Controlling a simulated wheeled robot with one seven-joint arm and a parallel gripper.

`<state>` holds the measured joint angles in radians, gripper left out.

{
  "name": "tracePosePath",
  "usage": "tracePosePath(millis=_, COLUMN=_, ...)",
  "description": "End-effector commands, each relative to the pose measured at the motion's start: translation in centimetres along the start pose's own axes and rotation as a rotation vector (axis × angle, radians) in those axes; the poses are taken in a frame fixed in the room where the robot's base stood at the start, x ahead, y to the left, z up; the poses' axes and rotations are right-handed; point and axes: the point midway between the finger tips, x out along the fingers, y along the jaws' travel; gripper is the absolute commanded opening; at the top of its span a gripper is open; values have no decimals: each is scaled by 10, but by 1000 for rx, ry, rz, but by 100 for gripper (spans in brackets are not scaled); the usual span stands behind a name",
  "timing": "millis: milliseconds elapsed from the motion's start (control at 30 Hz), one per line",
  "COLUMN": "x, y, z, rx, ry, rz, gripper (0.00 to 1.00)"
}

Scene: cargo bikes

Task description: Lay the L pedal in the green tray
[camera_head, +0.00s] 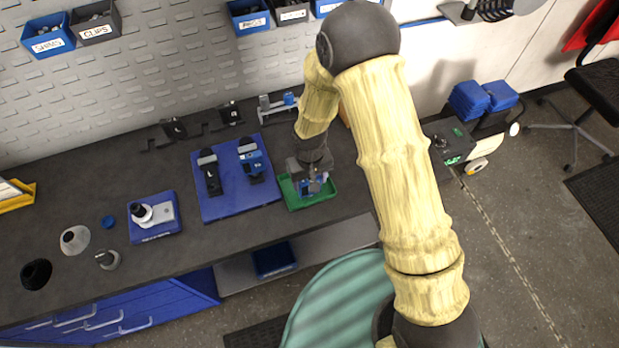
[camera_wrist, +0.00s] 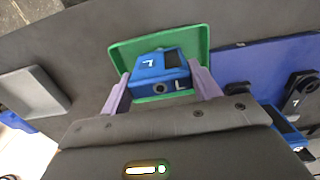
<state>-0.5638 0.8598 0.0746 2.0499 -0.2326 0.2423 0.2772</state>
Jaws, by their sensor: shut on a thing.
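The L pedal (camera_wrist: 160,68) is a blue block with white L-like marks and dark recesses. My gripper (camera_wrist: 158,92) is shut on it, with one purple finger on each side. The green tray (camera_wrist: 199,41) lies behind and under the pedal in the wrist view; its far rim and both upper corners show. In the head view my gripper (camera_head: 313,184) is over the green tray (camera_head: 296,203), with the blue pedal between its fingers. I cannot tell whether the pedal touches the tray floor.
Left of the tray, a blue mat (camera_head: 228,207) holds a black crank-like part (camera_head: 210,175) and a blue-and-black part (camera_head: 251,160). A blue-based fixture (camera_head: 153,217) stands farther left. Black parts and a grey holder (camera_head: 273,109) stand behind.

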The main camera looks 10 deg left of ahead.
Motion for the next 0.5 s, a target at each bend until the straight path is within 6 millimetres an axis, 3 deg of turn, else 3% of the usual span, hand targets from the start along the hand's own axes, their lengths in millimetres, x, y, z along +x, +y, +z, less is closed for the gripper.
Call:
tracePosePath(millis=100, x=4, y=0, z=0, rx=0, ry=0, rz=0, gripper=31)
tracePosePath(millis=133, x=4, y=0, z=0, rx=0, ry=0, rz=0, gripper=63)
tracePosePath(millis=233, x=3, y=0, z=0, rx=0, ry=-1, rz=0, gripper=83)
tracePosePath(millis=500, x=2, y=0, z=0, rx=0, ry=-1, rz=0, gripper=83)
